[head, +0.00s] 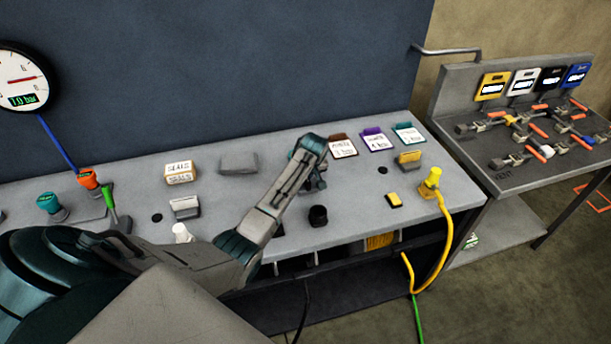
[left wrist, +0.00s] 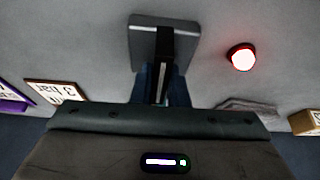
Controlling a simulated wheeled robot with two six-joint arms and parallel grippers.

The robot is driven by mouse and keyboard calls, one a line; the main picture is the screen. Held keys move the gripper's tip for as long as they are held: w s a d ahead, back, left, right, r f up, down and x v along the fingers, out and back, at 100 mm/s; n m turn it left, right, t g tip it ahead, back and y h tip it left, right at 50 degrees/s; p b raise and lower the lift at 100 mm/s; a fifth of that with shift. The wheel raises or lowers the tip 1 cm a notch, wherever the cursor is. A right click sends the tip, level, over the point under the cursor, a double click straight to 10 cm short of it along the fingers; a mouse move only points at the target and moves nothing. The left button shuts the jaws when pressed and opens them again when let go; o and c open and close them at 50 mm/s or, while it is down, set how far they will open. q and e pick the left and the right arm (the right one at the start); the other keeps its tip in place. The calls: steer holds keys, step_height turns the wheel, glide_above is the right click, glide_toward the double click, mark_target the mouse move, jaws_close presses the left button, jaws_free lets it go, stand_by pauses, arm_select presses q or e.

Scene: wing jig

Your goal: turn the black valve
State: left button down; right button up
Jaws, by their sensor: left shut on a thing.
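The black valve (left wrist: 164,46) shows in the left wrist view as a narrow black handle in front of a grey plate. My left gripper (left wrist: 161,85) is around its near part, with one dark finger on each side, shut on it. In the head view my left arm reaches over the bench, and my left gripper (head: 314,181) is mostly hidden behind its own wrist. Only dark bits of the valve area show there. My right gripper is in neither view.
A black round fitting (head: 318,215) stands in front of the gripper. A yellow plug with a hose (head: 432,182) is at the bench's right end. Label cards (head: 375,140) stand behind. A pressure gauge (head: 20,78) hangs at left.

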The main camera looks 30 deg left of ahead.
arm_select(q)
steer(key=shift+w+r, duration=0.1)
steer(key=shift+r, duration=0.05)
steer(key=c, duration=1.4)
jaws_free()
steer(key=shift+c, duration=0.2)
steer(key=b+v, duration=0.3)
steer(key=v, duration=0.7)
steer(key=shift+b, duration=0.3)
steer(key=shift+s+d+r, duration=0.15)
steer(key=shift+s+r, duration=0.05)
steer(key=shift+r, duration=0.1)
